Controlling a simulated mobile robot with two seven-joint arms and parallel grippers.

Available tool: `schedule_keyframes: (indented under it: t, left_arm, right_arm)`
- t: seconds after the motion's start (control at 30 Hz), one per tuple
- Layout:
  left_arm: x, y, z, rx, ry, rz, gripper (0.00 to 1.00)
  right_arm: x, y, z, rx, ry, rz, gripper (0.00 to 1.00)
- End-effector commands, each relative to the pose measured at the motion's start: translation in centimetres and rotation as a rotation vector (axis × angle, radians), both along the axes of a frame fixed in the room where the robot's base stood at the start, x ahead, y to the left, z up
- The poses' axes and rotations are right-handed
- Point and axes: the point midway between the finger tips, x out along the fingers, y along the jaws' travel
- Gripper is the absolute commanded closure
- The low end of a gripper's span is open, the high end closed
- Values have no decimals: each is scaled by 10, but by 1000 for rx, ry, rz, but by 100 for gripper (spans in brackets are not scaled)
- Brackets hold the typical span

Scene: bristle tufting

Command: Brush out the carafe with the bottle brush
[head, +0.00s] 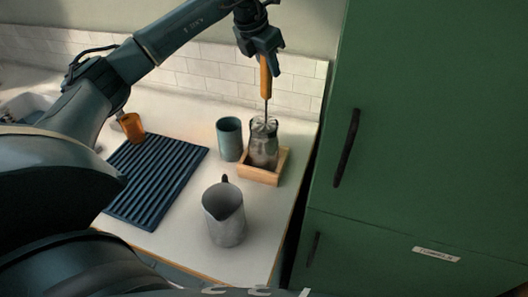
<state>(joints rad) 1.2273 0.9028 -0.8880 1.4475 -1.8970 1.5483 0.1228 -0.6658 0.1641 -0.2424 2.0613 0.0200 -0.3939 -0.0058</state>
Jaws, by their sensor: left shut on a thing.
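My left gripper (262,48) is shut on the bottle brush (265,81) by its orange-brown handle. The brush hangs upright, with its thin metal stem pointing down. The carafe (264,149) is a clear, greyish vessel standing in a wooden tray (260,178) near the counter's right edge. The brush's lower end is at the carafe's mouth; pale bristles show at the rim, and I cannot tell how far inside they reach. My right gripper is not in view.
A teal cup (229,139) stands just left of the carafe. A grey metal pitcher (224,215) stands in front. A dark ribbed mat (155,180) and an orange cup (132,127) lie left. A green cabinet (425,130) rises on the right, beyond the counter edge.

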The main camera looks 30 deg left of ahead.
Motion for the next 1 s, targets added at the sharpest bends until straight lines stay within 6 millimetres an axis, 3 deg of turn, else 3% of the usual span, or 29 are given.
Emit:
schedule_keyframes:
  t: [0.53, 1.0]
  left_arm:
    - [0, 0, -46, 1, 2, 0, 95]
    - [0, 2, -47, 0, 1, 1, 95]
  right_arm:
    - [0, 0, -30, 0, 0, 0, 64]
    - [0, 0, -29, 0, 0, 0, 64]
